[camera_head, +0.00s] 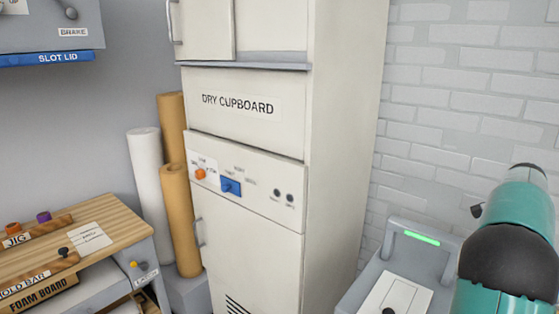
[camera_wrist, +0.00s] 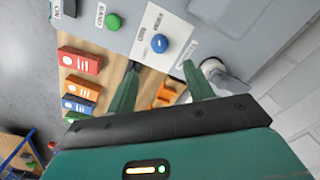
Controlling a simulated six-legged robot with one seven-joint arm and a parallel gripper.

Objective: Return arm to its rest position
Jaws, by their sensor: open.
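In the wrist view my gripper (camera_wrist: 160,68) has its two teal fingers spread apart, with nothing visible held between them. Past the fingertips is a grey machine panel with a blue button (camera_wrist: 159,43) on a white plate and a green button (camera_wrist: 113,22) beside a label. An orange object (camera_wrist: 166,94) shows between the fingers, over a wooden surface. In the head view my teal and black arm is at the right edge; its gripper end is outside that picture.
A tall dry cupboard (camera_head: 345,130) stands in the middle of the head view, with paper rolls (camera_head: 146,175) at its left. A wooden-topped bench (camera_head: 110,215) is at lower left. A grey unit with a green light (camera_head: 422,238) stands beside my arm. Orange and blue boxes (camera_wrist: 80,82) lie left of my fingers.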

